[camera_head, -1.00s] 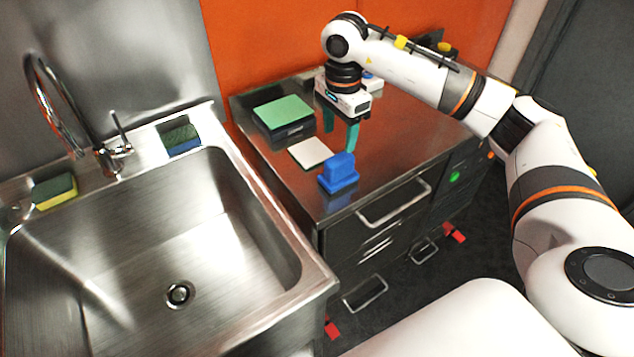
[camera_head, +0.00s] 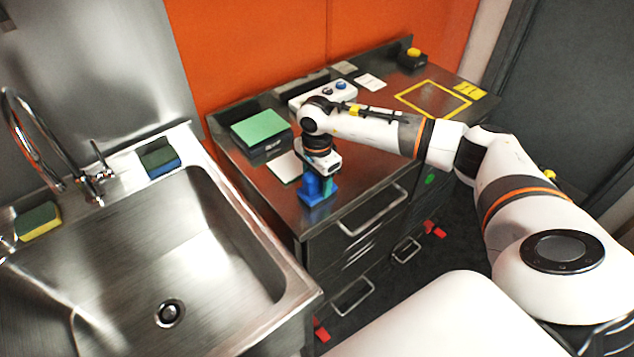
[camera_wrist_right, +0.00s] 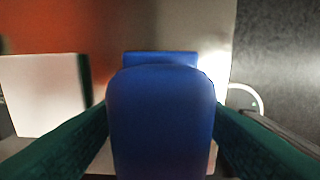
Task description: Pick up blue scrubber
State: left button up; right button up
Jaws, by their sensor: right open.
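The blue scrubber (camera_head: 313,190) stands upright on the steel counter near its front left corner. My right gripper (camera_head: 322,185) is over it, pointing down, and partly hides its upper part. In the right wrist view the scrubber's blue handle (camera_wrist_right: 160,115) fills the middle, between my two green fingers, one on each side. The right gripper (camera_wrist_right: 160,140) is open around the handle. Whether a finger touches it I cannot tell. My left gripper is not in view.
A white pad (camera_head: 285,167) and a green-topped block (camera_head: 260,128) lie left of the scrubber. A white box with knobs (camera_head: 322,93) stands behind. The sink (camera_head: 240,230) is to the left, with sponges (camera_head: 160,160) on its rim. Drawer handles (camera_head: 372,212) face the front.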

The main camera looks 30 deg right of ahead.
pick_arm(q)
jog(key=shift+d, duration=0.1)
pick_arm(e)
jog(key=shift+c, duration=0.4)
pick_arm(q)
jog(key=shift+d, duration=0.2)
pick_arm(e)
jog(key=c, duration=0.6)
jog(key=shift+r, duration=0.1)
